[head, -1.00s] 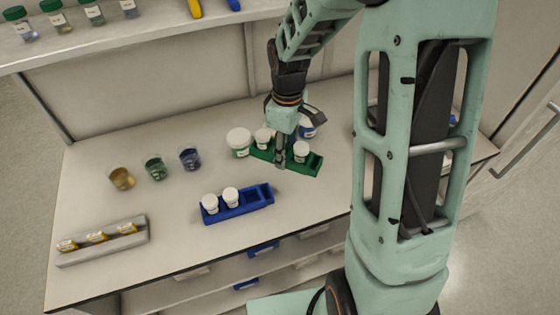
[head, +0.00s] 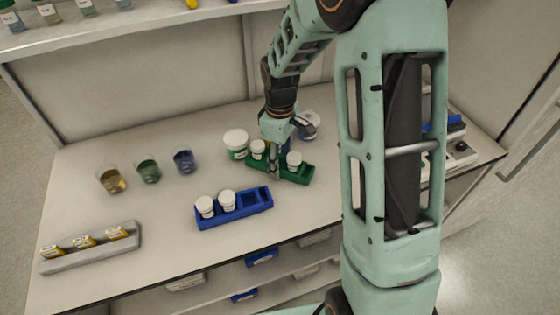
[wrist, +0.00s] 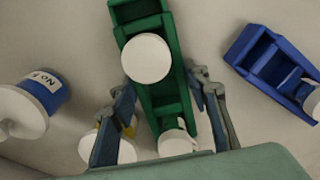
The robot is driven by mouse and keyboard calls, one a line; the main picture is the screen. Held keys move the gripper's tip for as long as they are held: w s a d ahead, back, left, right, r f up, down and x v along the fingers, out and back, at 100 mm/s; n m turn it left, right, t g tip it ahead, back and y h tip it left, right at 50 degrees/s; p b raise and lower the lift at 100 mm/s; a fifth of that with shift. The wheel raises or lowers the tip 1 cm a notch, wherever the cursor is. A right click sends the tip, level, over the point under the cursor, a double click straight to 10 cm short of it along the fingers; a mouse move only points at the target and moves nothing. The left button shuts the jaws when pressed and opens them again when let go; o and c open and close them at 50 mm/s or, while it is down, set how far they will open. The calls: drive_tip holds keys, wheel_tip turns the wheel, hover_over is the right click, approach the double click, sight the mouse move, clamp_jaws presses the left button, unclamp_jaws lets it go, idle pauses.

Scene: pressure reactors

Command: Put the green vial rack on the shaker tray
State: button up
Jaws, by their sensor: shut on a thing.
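The green vial rack (head: 303,175) is on the bench near its middle and bears white-capped vials (head: 294,158). My gripper (head: 274,168) comes down over the rack from above and is shut on it. In the wrist view my gripper's fingers (wrist: 168,118) lie on either side of the green rack (wrist: 160,98). I cannot tell whether the rack touches the bench. A pale device with knobs (head: 461,147) and a blue part stands at the right, partly hidden by my arm; I cannot tell for sure whether it is the shaker.
A blue rack (head: 236,213) with two white-capped vials sits in front. A white-lidded jar (head: 236,139) is beside the green rack, and a blue-labelled jar (head: 310,122) is behind. Three beakers (head: 148,170) and a grey holder (head: 92,251) are at left. Clear bench lies between.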

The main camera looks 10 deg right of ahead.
drive_tip(key=shift+f, duration=0.2)
drive_tip(key=o, duration=1.2)
drive_tip(key=shift+o, duration=0.2)
drive_tip(key=shift+r, duration=0.1)
